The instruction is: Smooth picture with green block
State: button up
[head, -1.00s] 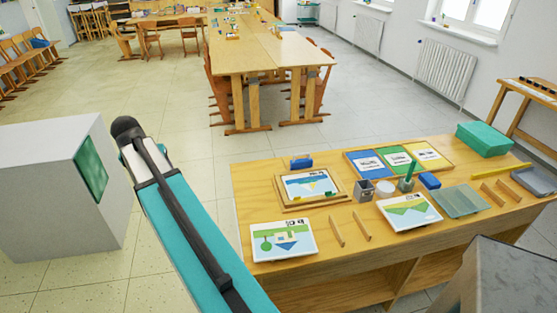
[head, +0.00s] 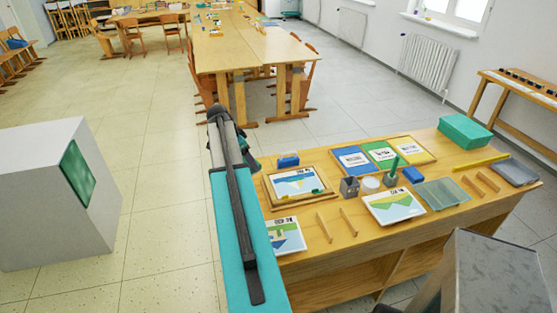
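A picture in a wooden frame (head: 293,181) lies on the wooden table (head: 340,262), with blue and yellow areas. A small green piece (head: 318,191), probably the green block, sits at its lower right edge. My teal arm reaches up left of the table and covers part of a second picture (head: 287,236). A dark part of my gripper (head: 246,150) shows beside the arm's far end, left of and apart from the framed picture. Its fingers are hidden, so I cannot tell its opening or whether it holds anything. A third picture (head: 394,205) lies to the right.
Around the framed picture are a blue block (head: 288,160), a metal cup (head: 349,187), a green upright tool (head: 391,169) and another blue block (head: 413,174). Colored panels (head: 383,154) and a green box (head: 465,132) lie behind. A grey cabinet (head: 55,205) stands left; floor between is free.

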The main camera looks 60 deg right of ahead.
jog(key=s+d+f+m+g+y, duration=0.1)
jog(key=s+d+f+m, duration=0.1)
jog(key=s+d+m, duration=0.2)
jog(key=s+d, duration=0.3)
jog(key=s, duration=0.3)
jog(key=shift+s+d+f+p, duration=0.2)
jog(key=shift+d+p, duration=0.1)
jog(key=shift+p, duration=0.1)
